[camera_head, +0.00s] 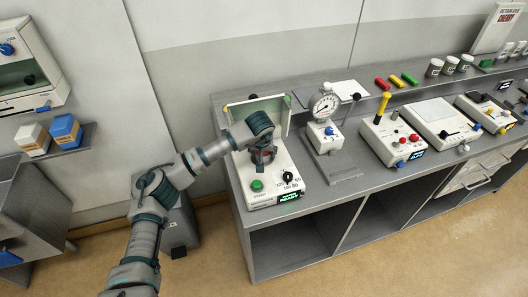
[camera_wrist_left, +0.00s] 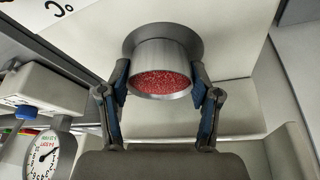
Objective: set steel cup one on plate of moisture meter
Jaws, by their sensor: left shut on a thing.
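The moisture meter (camera_head: 277,186) is the white device at the near left end of the bench, with a green button, a black knob and a lit green display. My left gripper (camera_head: 263,158) is over its top, fingers pointing down. In the left wrist view the gripper (camera_wrist_left: 160,80) is shut on a steel cup (camera_wrist_left: 160,57) filled with red grains. A round grey plate (camera_wrist_left: 160,29) shows right behind the cup's base; I cannot tell whether they touch. In the head view the cup is mostly hidden by the gripper. My right gripper is out of view.
A raised pale panel (camera_head: 282,107) stands behind the meter. A dial gauge stand (camera_head: 326,134) is close on its right; its dial also shows in the left wrist view (camera_wrist_left: 42,157). More devices and small cups (camera_head: 450,64) are farther right.

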